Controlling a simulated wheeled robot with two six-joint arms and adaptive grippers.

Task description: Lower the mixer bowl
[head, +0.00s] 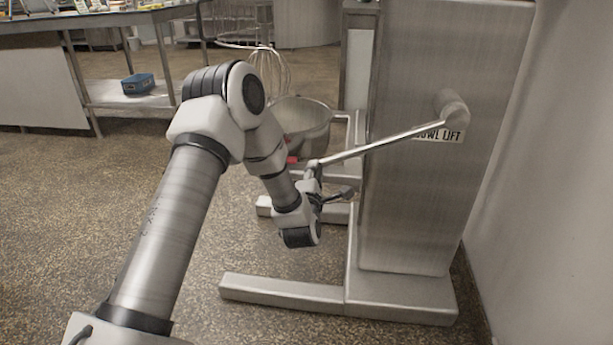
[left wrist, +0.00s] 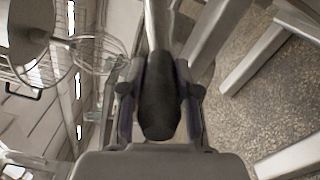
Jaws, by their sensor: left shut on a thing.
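The bowl-lift lever (head: 390,143) is a metal rod that slopes down to the left from its pivot on the mixer's side. My left gripper (head: 314,182) is at the lever's low outer end. In the left wrist view the dark lever grip (left wrist: 158,105) lies between the two fingers of my left gripper (left wrist: 160,118), which is shut on it. The metal mixer bowl (head: 305,122) stands behind my left arm and is partly hidden by it. A wire whisk (head: 275,68) hangs over the bowl and also shows in the left wrist view (left wrist: 98,55). My right gripper is not in view.
The steel mixer column (head: 430,210) stands on a base with feet (head: 285,290) spreading left. A wall (head: 560,190) is close on the right. A steel table with a blue crate (head: 138,84) on its lower shelf is at the back left. The floor at left is clear.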

